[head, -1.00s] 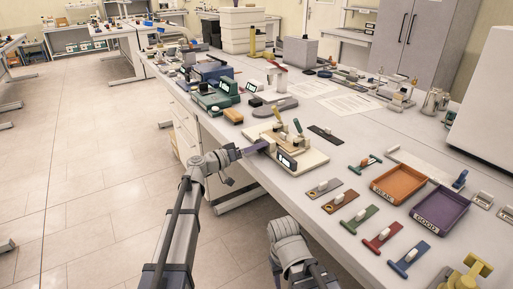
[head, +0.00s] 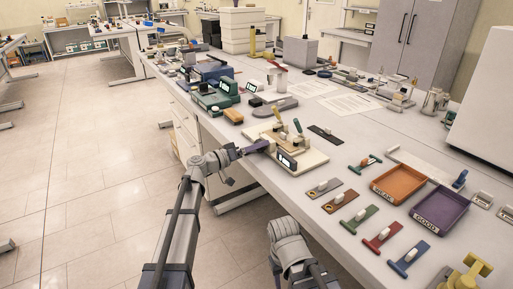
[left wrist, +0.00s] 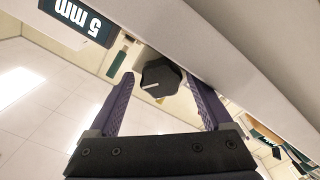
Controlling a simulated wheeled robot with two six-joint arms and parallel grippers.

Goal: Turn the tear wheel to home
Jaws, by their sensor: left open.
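The tear wheel is a black lobed knob (left wrist: 160,78) with a white pointer line, seen in the left wrist view. It is on the side of a pale tester (head: 290,147), whose display (left wrist: 78,16) reads 5 mm, upside down in that view. My left gripper (left wrist: 160,98) is open, with a purple finger on each side of the knob and visible gaps between. In the head view my left gripper (head: 256,147) is at the tester's near left side, and the knob cannot be made out there. My right gripper is not in view.
The tester stands near the bench's front edge. Orange (head: 399,184) and purple (head: 440,210) trays lie to the right, with several small coloured plates in front. A green device (head: 212,97) stands farther back on the left. The floor left of the bench is clear.

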